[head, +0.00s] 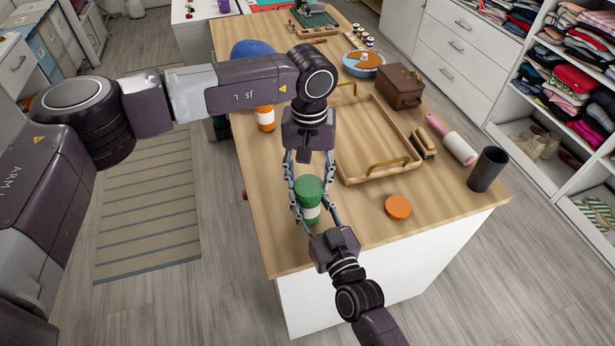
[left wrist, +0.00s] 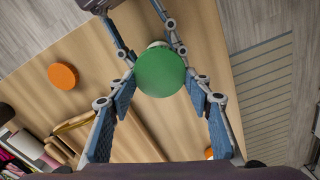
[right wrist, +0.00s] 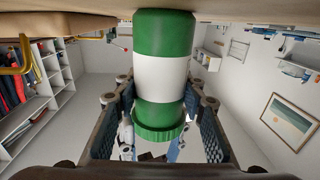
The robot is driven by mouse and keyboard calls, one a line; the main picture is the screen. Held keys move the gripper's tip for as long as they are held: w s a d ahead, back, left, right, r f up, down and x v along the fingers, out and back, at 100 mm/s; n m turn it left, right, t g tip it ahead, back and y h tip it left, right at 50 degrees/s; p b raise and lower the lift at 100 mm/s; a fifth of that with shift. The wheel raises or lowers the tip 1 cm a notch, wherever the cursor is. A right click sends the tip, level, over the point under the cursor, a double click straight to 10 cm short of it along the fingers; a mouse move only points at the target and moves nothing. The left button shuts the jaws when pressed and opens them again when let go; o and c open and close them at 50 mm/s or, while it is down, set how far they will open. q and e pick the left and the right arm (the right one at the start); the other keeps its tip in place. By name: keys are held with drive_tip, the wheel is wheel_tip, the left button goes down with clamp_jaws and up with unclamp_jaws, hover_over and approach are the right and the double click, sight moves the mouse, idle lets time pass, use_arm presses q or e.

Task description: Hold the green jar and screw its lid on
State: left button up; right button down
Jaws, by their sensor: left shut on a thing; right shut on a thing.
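The green jar (head: 311,213) has a white band and stands upright near the table's front edge. Its green lid (head: 309,186) sits on top, with a ribbed rim (right wrist: 160,133) in the right wrist view. How tightly it is seated cannot be told. My left gripper (head: 309,190) comes down from above, its fingers shut on the lid; the left wrist view shows the lid's round top (left wrist: 160,73). My right gripper (head: 316,208) reaches in level from the front, its fingers on either side of the jar (right wrist: 160,80) and shut on it.
An orange lid (head: 398,207) lies on the table to the right. A wooden tray (head: 372,178) with brass handles is behind it.

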use_arm(q)
drive_tip(key=m, duration=0.5)
drive_tip(key=shift+d, duration=0.1)
drive_tip(key=m, duration=0.5)
drive_tip(key=shift+s+d, duration=0.1)
drive_tip(key=o, duration=0.8)
drive_tip(key=shift+r, duration=2.25)
drive_tip(key=shift+c, duration=0.3)
